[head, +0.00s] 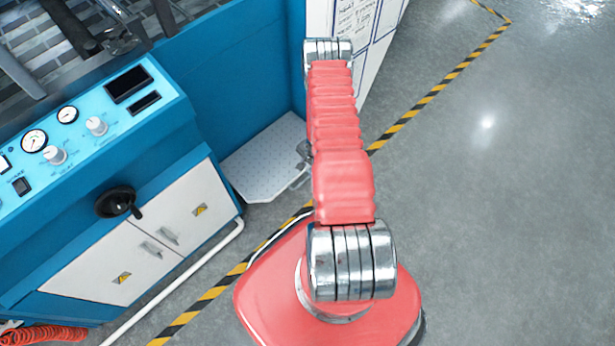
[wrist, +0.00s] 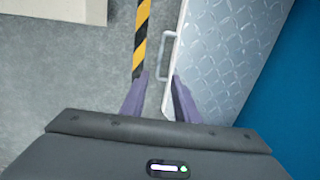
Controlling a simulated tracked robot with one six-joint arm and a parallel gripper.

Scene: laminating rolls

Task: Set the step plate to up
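The step plate (head: 268,160) is a light grey plate with a raised tread pattern, lying low and roughly flat beside the blue machine in the head view. It also fills the upper right of the wrist view (wrist: 230,50). A small metal handle (wrist: 168,56) stands out from its edge; part of it shows in the head view (head: 300,177). My gripper (wrist: 158,78) is open, its two purple fingers either side of the handle's lower end in the picture. I cannot tell whether they touch it. In the head view my arm hides most of the gripper.
The blue machine (head: 225,65) stands behind the plate, with a control panel (head: 90,120), a black hand wheel (head: 116,202) and white cabinet doors (head: 180,215). A white pipe (head: 185,275) runs low along its front. Yellow-black tape (head: 430,95) crosses the floor. Open floor (head: 520,200) lies right.

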